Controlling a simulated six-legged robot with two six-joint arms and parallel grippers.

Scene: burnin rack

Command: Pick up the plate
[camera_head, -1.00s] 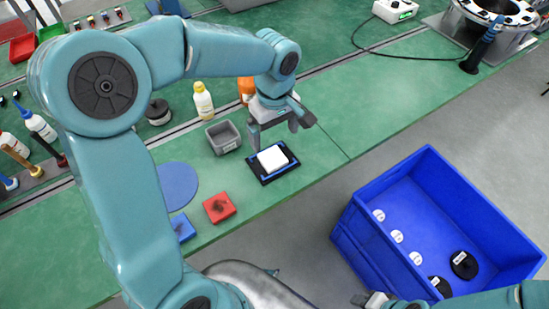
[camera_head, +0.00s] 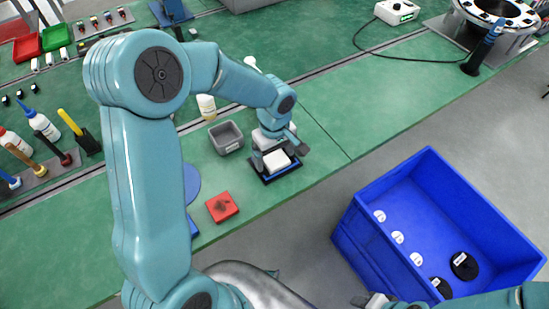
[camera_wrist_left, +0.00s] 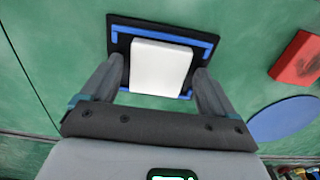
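A white, thick rectangular plate (camera_head: 277,161) lies on a black pad with blue edge strips (camera_head: 290,173) on the green bench. It also shows in the left wrist view (camera_wrist_left: 160,66). My left gripper (camera_head: 279,155) is low over the pad. In the left wrist view the fingers (camera_wrist_left: 160,75) are open, one on each side of the plate, with a gap on both sides. The plate's near edge is close to the palm. My right gripper (camera_head: 376,300) shows only in part at the bottom edge, and its fingers cannot be made out.
A grey bin (camera_head: 226,137) stands left of the pad, and a red block (camera_head: 222,207) lies nearer the bench edge. A blue disc (camera_wrist_left: 285,118) is partly hidden by my arm in the head view. A blue crate (camera_head: 350,245) with discs stands off the bench at right.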

